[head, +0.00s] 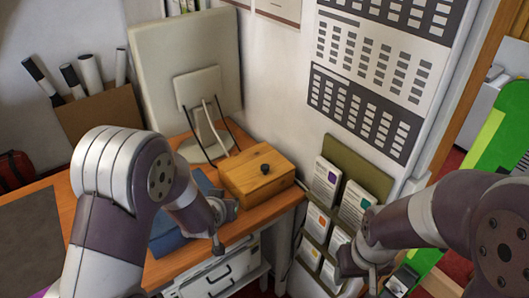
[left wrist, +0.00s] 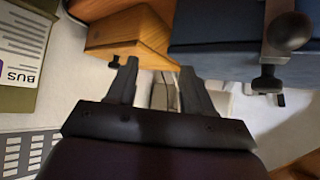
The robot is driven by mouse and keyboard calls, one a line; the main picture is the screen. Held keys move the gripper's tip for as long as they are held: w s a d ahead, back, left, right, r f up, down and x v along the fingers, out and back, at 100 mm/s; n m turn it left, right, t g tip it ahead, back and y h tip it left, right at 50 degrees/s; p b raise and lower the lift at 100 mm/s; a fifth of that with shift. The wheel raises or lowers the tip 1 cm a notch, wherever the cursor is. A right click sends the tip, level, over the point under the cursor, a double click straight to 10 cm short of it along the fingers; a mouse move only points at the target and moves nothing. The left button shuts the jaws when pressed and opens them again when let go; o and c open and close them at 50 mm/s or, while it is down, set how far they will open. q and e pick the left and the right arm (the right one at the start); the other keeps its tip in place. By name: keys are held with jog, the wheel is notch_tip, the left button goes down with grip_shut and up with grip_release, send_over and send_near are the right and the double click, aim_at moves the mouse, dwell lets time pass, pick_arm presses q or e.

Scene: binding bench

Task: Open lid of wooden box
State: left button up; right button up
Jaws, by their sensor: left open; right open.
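The wooden box (head: 250,187) stands on the desk near the wall, its lid down. A dark round knob (head: 265,168) sits on its top. In the left wrist view the box (left wrist: 135,35) is at the upper left, ahead of the fingers. My left gripper (head: 225,226) is open and empty, in front of the box at its lower left and apart from it. Its two fingers (left wrist: 158,82) show spread in the left wrist view. My right gripper (head: 357,272) is open, right of the desk by the leaflet rack, well away from the box.
A blue object (head: 168,240) lies on the desk, partly behind my left arm. A monitor (head: 180,65) stands behind the box. The leaflet rack (head: 360,170) hangs to its right.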

aim_at(265, 166)
pick_arm(q)
jog(key=w+d+f+m+t+h+p, duration=0.1)
jog(key=w+d+f+t+h, duration=0.15)
jog(key=w+d+t, duration=0.45)
jog(key=shift+t+y, duration=0.45)
jog(key=shift+t, duration=0.05)
jog(key=w+d+p, duration=0.1)
jog(key=w, duration=0.2)
jog(key=w+d+p, duration=0.1)
jog(key=w, duration=0.1)
jog(key=w+d+p, duration=0.1)
jog(key=w, duration=0.2)
jog(key=shift+w+d+f, duration=0.15)
jog(key=shift+w+d, duration=0.1)
jog(key=shift+w, duration=0.05)
jog(key=shift+w+d+f+p, duration=0.1)
jog(key=shift+w+p, duration=0.25)
jog(key=shift+w, duration=0.4)
grip_shut()
pick_arm(e)
jog(key=r, duration=0.4)
jog(key=shift+w+r, duration=0.25)
jog(key=shift+r, duration=0.1)
